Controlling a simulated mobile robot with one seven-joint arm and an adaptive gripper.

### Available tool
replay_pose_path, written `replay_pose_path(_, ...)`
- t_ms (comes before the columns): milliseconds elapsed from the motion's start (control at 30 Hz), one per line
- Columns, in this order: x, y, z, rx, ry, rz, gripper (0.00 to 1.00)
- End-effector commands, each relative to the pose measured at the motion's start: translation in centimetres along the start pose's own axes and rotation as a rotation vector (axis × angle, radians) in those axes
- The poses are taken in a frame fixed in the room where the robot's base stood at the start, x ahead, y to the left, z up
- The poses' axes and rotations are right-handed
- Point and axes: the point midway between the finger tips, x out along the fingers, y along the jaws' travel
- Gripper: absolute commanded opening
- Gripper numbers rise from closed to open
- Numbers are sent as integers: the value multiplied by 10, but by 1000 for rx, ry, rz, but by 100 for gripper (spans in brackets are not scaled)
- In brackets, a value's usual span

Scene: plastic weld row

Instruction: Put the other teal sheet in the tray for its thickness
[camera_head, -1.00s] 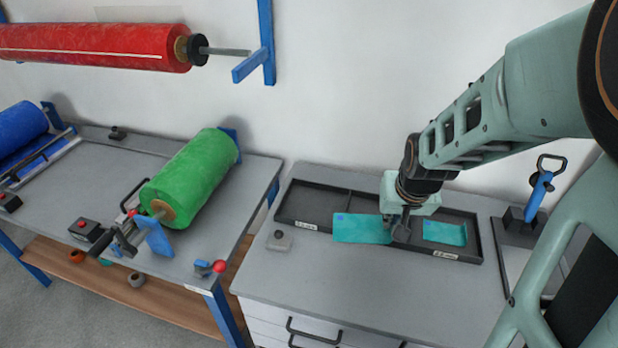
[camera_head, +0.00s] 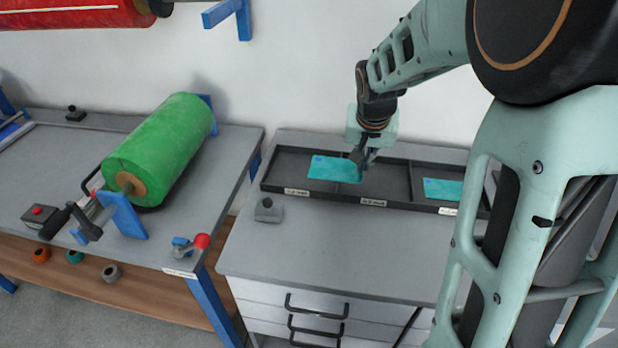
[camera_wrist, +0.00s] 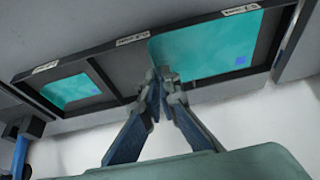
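My gripper (camera_head: 358,164) is shut on the right end of a teal sheet (camera_head: 332,168) with a small blue mark. The sheet is roughly flat above the left and middle compartments of a dark three-part tray (camera_head: 285,189), covering part of the divider between them. Whether it touches the tray is unclear. In the wrist view the fingertips (camera_wrist: 161,78) meet at a corner of this sheet (camera_wrist: 205,48). Another teal sheet (camera_head: 443,189) lies in the right compartment; it also shows in the wrist view (camera_wrist: 70,90). The tray's front labels are too small to read surely.
The tray stands at the back of a grey drawer cabinet (camera_head: 330,240). A small grey block (camera_head: 268,210) sits at its front left. A bench (camera_head: 70,160) with a green roll (camera_head: 160,148) stands to the left.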

Motion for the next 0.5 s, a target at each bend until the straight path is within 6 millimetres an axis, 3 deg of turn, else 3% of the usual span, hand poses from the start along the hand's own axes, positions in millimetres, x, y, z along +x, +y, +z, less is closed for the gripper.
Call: replay_pose_path(500, 74, -77, -34, -3, -4, 1, 0)
